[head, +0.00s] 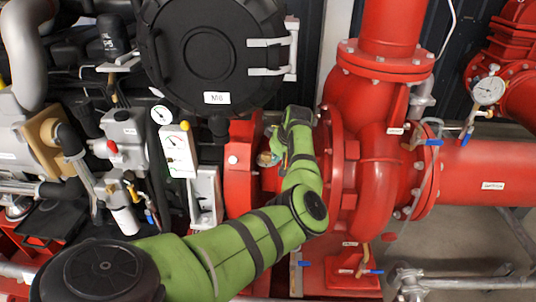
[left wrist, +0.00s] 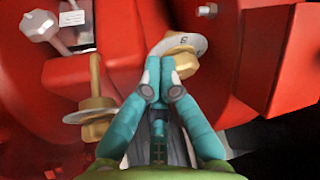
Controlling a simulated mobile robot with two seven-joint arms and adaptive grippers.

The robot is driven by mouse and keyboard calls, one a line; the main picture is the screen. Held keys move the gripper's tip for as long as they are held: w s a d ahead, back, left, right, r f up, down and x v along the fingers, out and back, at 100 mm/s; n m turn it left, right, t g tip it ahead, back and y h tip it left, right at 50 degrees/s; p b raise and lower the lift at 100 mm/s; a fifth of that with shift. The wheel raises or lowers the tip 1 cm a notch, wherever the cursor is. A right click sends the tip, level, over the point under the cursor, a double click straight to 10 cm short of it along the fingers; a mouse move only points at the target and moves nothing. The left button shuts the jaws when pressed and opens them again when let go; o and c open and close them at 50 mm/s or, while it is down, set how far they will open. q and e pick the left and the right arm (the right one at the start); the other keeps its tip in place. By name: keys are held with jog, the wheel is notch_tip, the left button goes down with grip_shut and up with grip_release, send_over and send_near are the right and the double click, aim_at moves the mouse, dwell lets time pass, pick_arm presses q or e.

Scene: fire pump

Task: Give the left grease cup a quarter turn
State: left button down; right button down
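In the left wrist view, two brass grease cups with pale discs show against the red pump. One grease cup (left wrist: 186,62) is upper right, at my fingertips. The other grease cup (left wrist: 95,130) is at the left, apart from my fingers, with a thin brass bar standing from it. My left gripper (left wrist: 161,68) has its teal fingers almost together; they overlap the upper-right cup, whose bar is hidden, and look shut on it. In the head view, my left gripper (head: 278,142) is in the gap between red flanges, beside a small brass part (head: 266,159). I cannot tell which cup this is.
The red pump casing (head: 375,175) and its flange (head: 335,165) stand close right of my arm. A white gauge panel (head: 178,150) is left. A pressure gauge (head: 489,90) is far right.

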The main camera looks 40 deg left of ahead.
pick_arm(q)
jog(key=shift+s+a+r, duration=0.1)
jog(key=shift+a, duration=0.4)
dwell(0.8)
jog(key=shift+p, duration=0.3)
